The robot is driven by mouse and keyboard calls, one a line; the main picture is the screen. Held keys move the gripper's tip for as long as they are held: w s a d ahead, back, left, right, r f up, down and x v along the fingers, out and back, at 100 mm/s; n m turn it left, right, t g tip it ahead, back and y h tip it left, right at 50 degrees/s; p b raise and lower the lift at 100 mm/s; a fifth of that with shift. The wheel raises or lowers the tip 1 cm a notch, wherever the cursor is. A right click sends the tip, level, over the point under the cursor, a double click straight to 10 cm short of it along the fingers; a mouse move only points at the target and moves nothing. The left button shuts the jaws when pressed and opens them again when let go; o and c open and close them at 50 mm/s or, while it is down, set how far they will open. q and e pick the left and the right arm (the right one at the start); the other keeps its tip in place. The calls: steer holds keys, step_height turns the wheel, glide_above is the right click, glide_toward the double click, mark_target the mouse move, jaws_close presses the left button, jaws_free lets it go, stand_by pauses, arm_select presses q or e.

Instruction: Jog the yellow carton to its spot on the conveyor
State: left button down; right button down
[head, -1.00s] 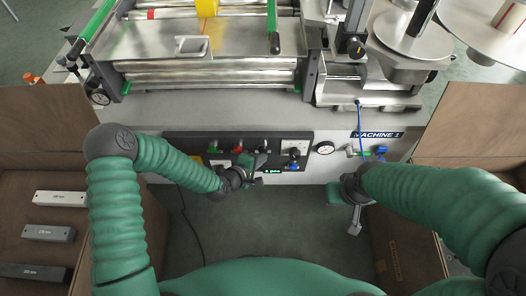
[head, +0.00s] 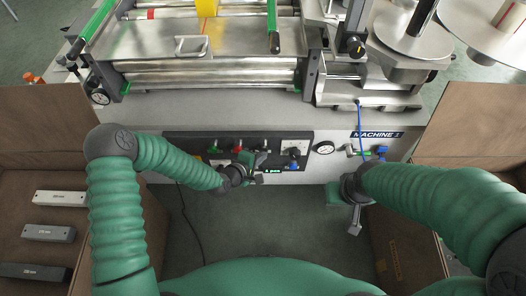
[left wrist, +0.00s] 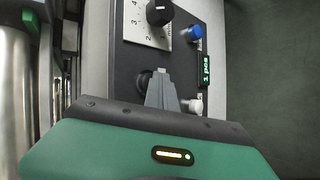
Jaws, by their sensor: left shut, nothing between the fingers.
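The yellow carton (head: 213,12) is at the top edge of the head view, on the conveyor (head: 160,40); only part of it shows. A thin orange line (head: 203,28) lies beside it across the metal bed. My left gripper (head: 262,170) is at the control panel (head: 226,146) on the machine's front. In the left wrist view its fingers (left wrist: 165,92) are shut and empty, close over a dark round control (left wrist: 145,79); I cannot tell whether they touch it. My right gripper (head: 354,222) hangs below the panel's right side, away from the carton; its jaw opening is unclear.
A green display (head: 272,171) sits beside my left gripper; it reads "1 pcs" in the left wrist view (left wrist: 206,70). A black knob (left wrist: 160,12), a blue knob (left wrist: 194,31) and a white button (left wrist: 195,105) surround the fingers. Brown boards (head: 40,130) flank the floor space.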

stand_by(0.7)
arm_select(q)
steer(key=shift+s+p, duration=0.4)
steer(key=shift+s, duration=0.5)
steer(key=s+p, duration=0.1)
steer(key=s, duration=0.4)
stand_by(0.6)
